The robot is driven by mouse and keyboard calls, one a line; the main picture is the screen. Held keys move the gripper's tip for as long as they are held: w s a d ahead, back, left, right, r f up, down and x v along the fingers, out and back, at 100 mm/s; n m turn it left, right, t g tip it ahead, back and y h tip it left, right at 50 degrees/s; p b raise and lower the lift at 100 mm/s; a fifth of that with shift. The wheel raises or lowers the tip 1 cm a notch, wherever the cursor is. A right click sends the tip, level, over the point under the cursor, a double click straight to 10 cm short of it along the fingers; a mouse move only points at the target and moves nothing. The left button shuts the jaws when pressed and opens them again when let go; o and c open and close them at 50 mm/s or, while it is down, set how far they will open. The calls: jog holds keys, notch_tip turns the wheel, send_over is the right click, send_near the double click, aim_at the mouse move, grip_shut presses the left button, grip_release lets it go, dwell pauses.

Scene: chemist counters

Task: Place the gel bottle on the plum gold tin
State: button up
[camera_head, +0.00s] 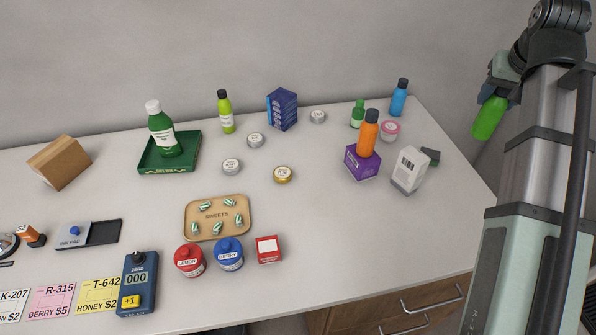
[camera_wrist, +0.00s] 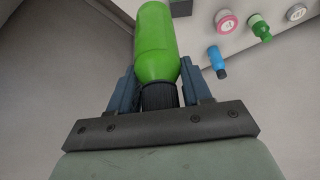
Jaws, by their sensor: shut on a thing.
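My gripper (camera_head: 503,82) is at the upper right, past the counter's right end. In the wrist view my gripper (camera_wrist: 162,92) is shut on the dark ribbed cap of a bright green bottle (camera_wrist: 156,40). This bottle (camera_head: 489,117) hangs tilted, body down, clear of the counter; no label shows, so I cannot confirm that it is the gel bottle. A gold tin (camera_head: 283,175) with a pale lid lies flat on the middle of the counter, far left of my gripper. Nothing stands on it; its lettering is too small to read.
Silver tins (camera_head: 231,166) lie near the gold tin. A sweets tray (camera_head: 187,222) is in front. An orange bottle (camera_head: 368,133) stands on a purple box (camera_head: 362,163). A white carton (camera_head: 408,170) and blue bottle (camera_head: 398,100) stand at right.

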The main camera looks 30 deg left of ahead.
notch_tip(320, 180, up, 4)
jog(key=shift+a+f, duration=0.15)
jog(key=shift+f, duration=0.1)
jog(key=s+a+n, duration=0.1)
jog(key=a, duration=0.3)
jog(key=s+a+n, duration=0.1)
jog(key=a, duration=0.3)
jog(key=a+y, duration=0.1)
jog(key=a, duration=0.3)
jog(key=shift+s+a+f+n, duration=0.25)
jog(key=shift+s+a+n, duration=0.1)
jog(key=shift+s+n, duration=0.05)
jog(key=s+a+n+g+y, duration=0.1)
jog(key=s+a+n, duration=0.1)
jog(key=s+a, duration=0.6)
jog(key=s+a+n, duration=0.3)
jog(key=s+a, duration=0.2)
jog(key=a, duration=0.6)
jog(key=s+a+n+g+y, duration=0.1)
jog(key=s+a+n, duration=0.1)
jog(key=s+a, duration=0.6)
jog(key=shift+w+a+f, duration=0.25)
jog(key=shift+w+f, duration=0.1)
jog(key=shift+f, duration=3.15)
jog(key=shift+w+a+f, duration=0.25)
jog(key=shift+w+f, duration=0.15)
jog(key=shift+f, duration=3.15)
jog(key=shift+w+a+f, duration=0.25)
jog(key=shift+w+f, duration=0.1)
jog(key=shift+f, duration=3.15)
